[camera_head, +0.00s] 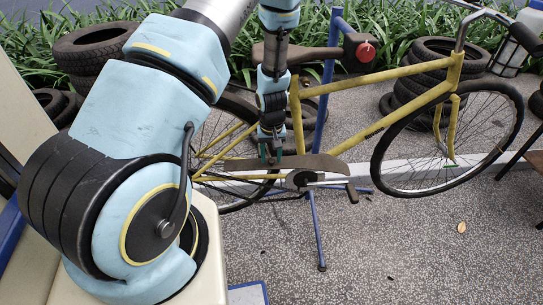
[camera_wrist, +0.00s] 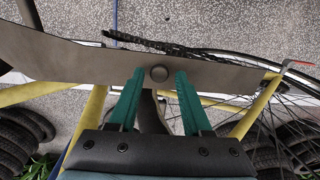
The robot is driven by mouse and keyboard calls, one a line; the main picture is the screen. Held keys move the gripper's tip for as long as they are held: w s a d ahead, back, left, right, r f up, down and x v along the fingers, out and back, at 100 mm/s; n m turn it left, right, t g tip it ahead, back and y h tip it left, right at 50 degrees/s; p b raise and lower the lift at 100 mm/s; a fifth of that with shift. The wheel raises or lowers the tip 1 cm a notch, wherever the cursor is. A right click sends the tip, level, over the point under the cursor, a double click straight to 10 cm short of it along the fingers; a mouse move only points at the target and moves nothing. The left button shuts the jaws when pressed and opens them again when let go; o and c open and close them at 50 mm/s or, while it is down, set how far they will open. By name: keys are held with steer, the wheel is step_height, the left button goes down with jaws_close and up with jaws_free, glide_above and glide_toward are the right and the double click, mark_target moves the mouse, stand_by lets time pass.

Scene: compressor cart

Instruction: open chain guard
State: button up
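The chain guard (camera_head: 315,163) is a long grey-brown plate along the lower part of the yellow bicycle (camera_head: 395,120). My gripper (camera_head: 270,152) is at the guard, left of the crank. I cannot tell whether the tips touch the plate.
The bicycle hangs on a blue stand (camera_head: 315,230) with a red clamp knob (camera_head: 365,52). Stacked tyres stand at the back left (camera_head: 90,45) and behind the front wheel (camera_head: 430,55). The grey floor at the front right is mostly clear.

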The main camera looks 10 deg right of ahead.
steer(key=shift+o, duration=0.4)
steer(key=shift+r, duration=0.1)
steer(key=shift+r, duration=0.25)
step_height(320, 180, up, 10)
steer(key=b, duration=0.1)
steer(key=shift+s+b, duration=0.35)
